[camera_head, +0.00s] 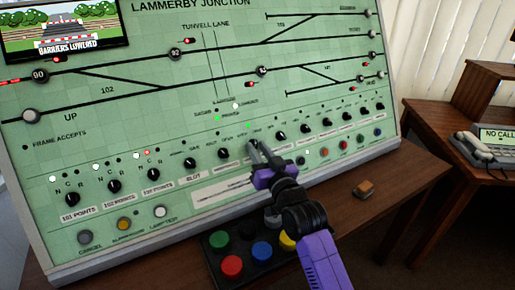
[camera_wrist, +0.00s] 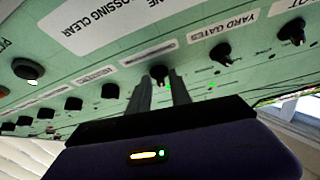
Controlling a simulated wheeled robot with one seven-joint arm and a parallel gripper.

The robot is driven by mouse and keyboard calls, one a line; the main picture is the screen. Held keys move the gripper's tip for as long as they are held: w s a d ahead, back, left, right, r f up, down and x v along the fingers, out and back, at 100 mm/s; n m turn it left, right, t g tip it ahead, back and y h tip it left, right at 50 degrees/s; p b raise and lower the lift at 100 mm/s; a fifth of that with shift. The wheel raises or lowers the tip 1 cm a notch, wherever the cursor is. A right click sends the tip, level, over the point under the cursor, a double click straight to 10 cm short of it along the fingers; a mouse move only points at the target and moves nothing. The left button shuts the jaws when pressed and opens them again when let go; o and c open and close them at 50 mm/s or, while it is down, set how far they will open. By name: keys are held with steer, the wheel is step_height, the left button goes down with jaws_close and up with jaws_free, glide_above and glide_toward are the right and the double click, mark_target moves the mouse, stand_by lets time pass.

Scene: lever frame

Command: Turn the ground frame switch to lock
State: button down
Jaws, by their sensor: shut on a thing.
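The green sloping control panel (camera_head: 215,125) fills the middle of the head view. A row of black rotary knobs runs along its lower part. My gripper (camera_head: 255,145) reaches up to one knob near the middle of this row and largely hides it. In the wrist view my gripper (camera_wrist: 163,80) has its two fingers closed around a black knob (camera_wrist: 158,72) on the panel face. The label by this knob is too small to read, so I cannot confirm its name or which position it points to.
Neighbouring knobs sit close on both sides, including one by the YARD GATES label (camera_wrist: 222,52). A box with coloured buttons (camera_head: 232,266) lies below my arm. A small brown block (camera_head: 364,189) rests on the desk (camera_head: 400,185). A telephone (camera_head: 475,148) stands at right.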

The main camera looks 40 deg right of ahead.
steer(key=shift+d+f+n+t+y+b, duration=0.15)
steer(key=shift+n+y+b, duration=0.25)
steer(key=shift+n+b, duration=0.25)
steer(key=shift+d+f+n+t+y+b, duration=0.15)
steer(key=shift+n+y+b, duration=0.25)
steer(key=shift+n+b, duration=0.2)
steer(key=n+y+b, duration=0.2)
steer(key=n+b, duration=0.1)
steer(key=b, duration=0.2)
steer(key=shift+s+n+b, duration=0.1)
steer(key=shift+n+b, duration=0.15)
steer(key=shift+b, duration=0.05)
steer(key=n+y+b, duration=0.2)
steer(key=n+b, duration=0.1)
steer(key=shift+d+r, duration=0.15)
steer(key=shift+d, duration=0.05)
steer(key=shift+r+n+y+b, duration=0.25)
steer(key=shift+n+y+b, duration=0.8)
steer(key=shift+n, duration=0.55)
steer(key=c, duration=1.5)
jaws_free()
